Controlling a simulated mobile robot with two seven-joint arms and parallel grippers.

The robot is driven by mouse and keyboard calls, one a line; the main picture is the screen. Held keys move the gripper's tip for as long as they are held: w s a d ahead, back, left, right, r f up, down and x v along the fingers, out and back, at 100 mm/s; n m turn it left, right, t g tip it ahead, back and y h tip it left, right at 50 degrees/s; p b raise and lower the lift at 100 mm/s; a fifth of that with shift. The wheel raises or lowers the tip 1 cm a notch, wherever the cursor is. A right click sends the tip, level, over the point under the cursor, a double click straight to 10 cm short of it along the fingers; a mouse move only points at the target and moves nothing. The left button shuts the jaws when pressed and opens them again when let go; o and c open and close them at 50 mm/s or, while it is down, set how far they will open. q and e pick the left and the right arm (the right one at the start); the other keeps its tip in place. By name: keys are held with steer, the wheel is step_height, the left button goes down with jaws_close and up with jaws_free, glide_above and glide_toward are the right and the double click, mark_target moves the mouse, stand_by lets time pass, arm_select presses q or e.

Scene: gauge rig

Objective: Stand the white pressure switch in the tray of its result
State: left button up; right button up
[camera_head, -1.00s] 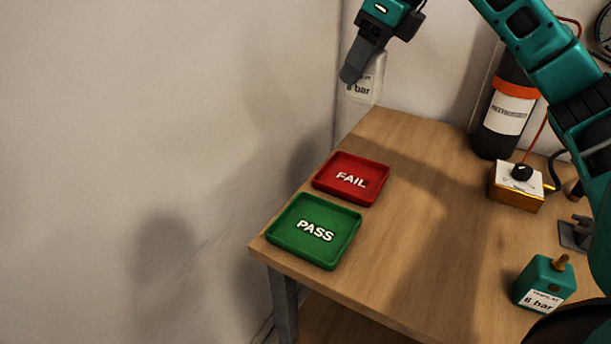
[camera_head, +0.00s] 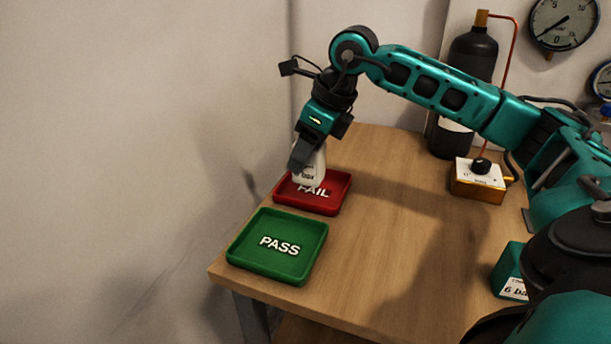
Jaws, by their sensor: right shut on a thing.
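The white pressure switch (camera_head: 312,170) is upright in my right gripper (camera_head: 306,158), which is shut on it. Its label is partly hidden by the gripper's finger. The switch is at the back part of the red FAIL tray (camera_head: 332,203); I cannot tell whether its bottom touches the tray floor. The green PASS tray (camera_head: 262,265) lies in front of the red one and is empty. My left gripper is not in view.
A teal block labelled 6 bar (camera_head: 508,272) stands at the right, partly hidden by my arm. A yellow-sided box with a black knob (camera_head: 478,182), a dark cylinder (camera_head: 471,62) and a gauge (camera_head: 563,22) are at the back right. The middle of the wooden table (camera_head: 400,240) is clear.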

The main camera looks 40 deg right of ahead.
mark_target(305, 169)
steer(key=shift+f+b, duration=0.45)
steer(key=shift+f, duration=1.7)
steer(key=shift+f, duration=0.1)
steer(key=o, duration=1.2)
steer(key=shift+r, duration=0.25)
steer(key=p+v, duration=0.2)
steer(key=v, duration=0.9)
steer(key=shift+s+r, duration=0.25)
steer(key=shift+r, duration=0.05)
